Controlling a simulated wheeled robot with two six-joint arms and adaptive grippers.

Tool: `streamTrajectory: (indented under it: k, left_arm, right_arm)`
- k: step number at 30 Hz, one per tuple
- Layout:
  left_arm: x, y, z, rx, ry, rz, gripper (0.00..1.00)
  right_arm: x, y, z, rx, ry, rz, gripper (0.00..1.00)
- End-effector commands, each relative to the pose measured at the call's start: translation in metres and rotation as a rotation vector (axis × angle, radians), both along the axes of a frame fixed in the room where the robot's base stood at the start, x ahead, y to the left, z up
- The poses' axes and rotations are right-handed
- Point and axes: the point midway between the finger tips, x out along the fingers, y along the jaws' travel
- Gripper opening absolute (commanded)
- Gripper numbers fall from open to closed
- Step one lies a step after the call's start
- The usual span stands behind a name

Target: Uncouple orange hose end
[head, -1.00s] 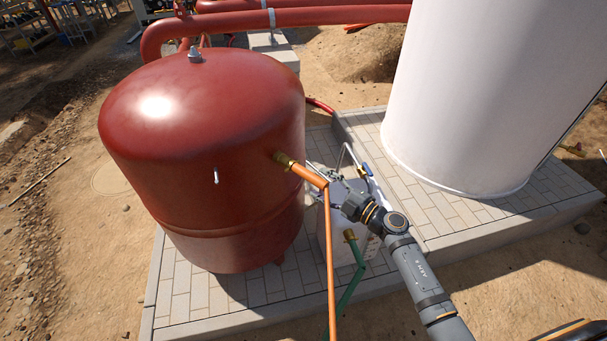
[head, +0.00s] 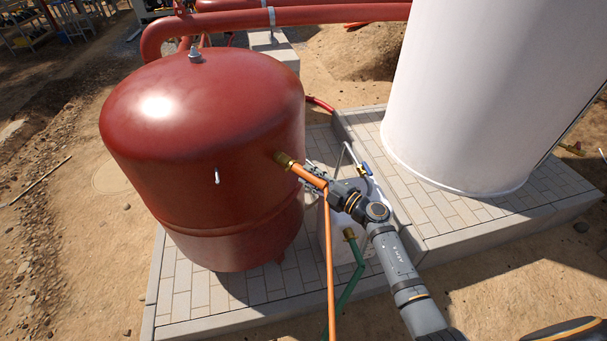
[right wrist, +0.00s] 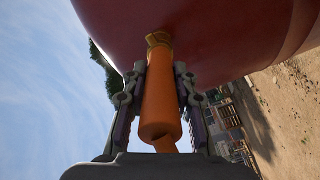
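The orange hose end (head: 307,175) sits on a brass fitting (head: 284,160) on the side of the red tank (head: 200,130). From its outer end the orange hose (head: 330,260) hangs down. My right gripper (head: 314,180) is at the hose end. In the right wrist view the orange hose end (right wrist: 160,105) lies between the two fingers of my right gripper (right wrist: 159,72), with a narrow gap seen on each side. The gripper looks open around it. The brass fitting (right wrist: 158,39) is just beyond the fingertips. My left gripper is out of view.
A green hose (head: 351,285) with a brass end hangs below my right arm, by a pale box partly hidden behind the gripper. A blue-handled valve (head: 366,169) is just behind. A white tank (head: 480,90) stands on the paved slab at right.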

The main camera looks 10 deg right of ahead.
Motion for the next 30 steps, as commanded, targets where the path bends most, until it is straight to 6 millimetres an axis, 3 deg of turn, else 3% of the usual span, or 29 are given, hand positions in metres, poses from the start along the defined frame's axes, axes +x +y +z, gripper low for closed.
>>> streamTrajectory:
  k: [1,4,30]
  left_arm:
    - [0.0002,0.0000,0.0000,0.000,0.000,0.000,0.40]
    - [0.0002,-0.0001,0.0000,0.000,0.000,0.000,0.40]
    - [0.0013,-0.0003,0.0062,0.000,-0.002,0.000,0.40]
  right_arm:
    - [-0.0001,0.0000,-0.0003,-0.001,0.001,0.000,0.14]
    - [-0.0001,0.0000,-0.0004,-0.001,0.001,0.000,0.00]
    - [-0.0088,-0.0064,0.0000,-0.001,0.001,0.001,0.00]
